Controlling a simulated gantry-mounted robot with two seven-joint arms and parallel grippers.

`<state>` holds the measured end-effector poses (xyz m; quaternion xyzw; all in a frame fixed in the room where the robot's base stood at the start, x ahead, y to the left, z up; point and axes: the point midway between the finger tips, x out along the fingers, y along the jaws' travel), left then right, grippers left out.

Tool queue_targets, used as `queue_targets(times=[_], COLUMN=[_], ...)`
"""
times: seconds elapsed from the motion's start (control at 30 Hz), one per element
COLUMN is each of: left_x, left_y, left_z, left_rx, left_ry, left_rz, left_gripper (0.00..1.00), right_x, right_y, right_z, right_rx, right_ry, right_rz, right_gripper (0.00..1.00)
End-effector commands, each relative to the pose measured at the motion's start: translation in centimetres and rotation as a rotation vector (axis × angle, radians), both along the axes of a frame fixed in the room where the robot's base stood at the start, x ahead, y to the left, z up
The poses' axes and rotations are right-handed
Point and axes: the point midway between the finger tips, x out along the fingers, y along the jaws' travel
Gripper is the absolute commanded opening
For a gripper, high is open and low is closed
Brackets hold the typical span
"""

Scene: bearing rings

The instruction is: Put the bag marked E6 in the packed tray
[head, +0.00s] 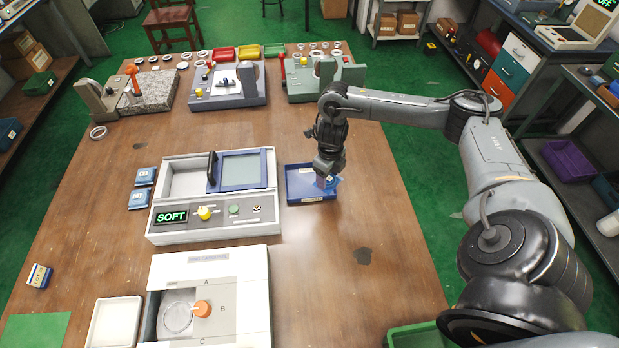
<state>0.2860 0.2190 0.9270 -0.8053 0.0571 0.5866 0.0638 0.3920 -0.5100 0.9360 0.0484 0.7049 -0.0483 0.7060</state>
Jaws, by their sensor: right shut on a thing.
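The blue tray (297,190) stands right of the middle of the table; the label on its front wall is too small to read. My right gripper (327,180) is low over the right part of this tray, pointing down. It is shut on a small blue bag (331,183), mostly hidden by the fingers; its marking cannot be read. I cannot tell whether the bag touches the tray floor. Two other blue bags, an upper one (145,176) and a lower one (139,198), lie on the table at left, their marks unclear. My left gripper is not in view.
A grey machine (165,228) with a SOFT display stands left of the tray. A white unit (245,290) with an orange knob is in front of it. Several fixtures and rings line the table's back. The table right of the tray is mostly clear.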

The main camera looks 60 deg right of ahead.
Motion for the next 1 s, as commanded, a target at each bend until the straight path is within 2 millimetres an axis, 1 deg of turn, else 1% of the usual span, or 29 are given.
queue_targets(times=[0.03, 0.2, 0.3, 0.43, 0.6, 0.77, 1.0], left_x=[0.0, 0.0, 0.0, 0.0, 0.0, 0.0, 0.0], left_y=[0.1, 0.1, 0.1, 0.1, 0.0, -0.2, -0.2], left_z=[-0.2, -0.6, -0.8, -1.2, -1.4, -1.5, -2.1], left_rx=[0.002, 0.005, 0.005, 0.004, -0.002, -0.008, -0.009], left_ry=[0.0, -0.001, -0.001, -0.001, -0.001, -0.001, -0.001], left_rz=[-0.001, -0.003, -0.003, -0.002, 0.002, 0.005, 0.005], left_gripper=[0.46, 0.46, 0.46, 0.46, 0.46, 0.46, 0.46], right_x=[1.2, 4.2, 5.6, 7.0, 7.8, 7.9, 7.8], right_y=[-0.1, -1.1, -1.5, -2.0, -2.3, -2.4, -2.3], right_z=[-0.7, -2.6, -3.5, -4.4, -4.9, -5.3, -8.1], right_rx=[0.005, 0.003, 0.003, 0.002, 0.0, -0.001, 0.001], right_ry=[-0.002, -0.001, 0.0, -0.001, 0.001, 0.002, 0.004], right_rz=[-0.004, -0.004, -0.004, -0.003, -0.001, 0.0, -0.001], right_gripper=[0.27, 0.27, 0.27, 0.27, 0.27, 0.27, 0.27])
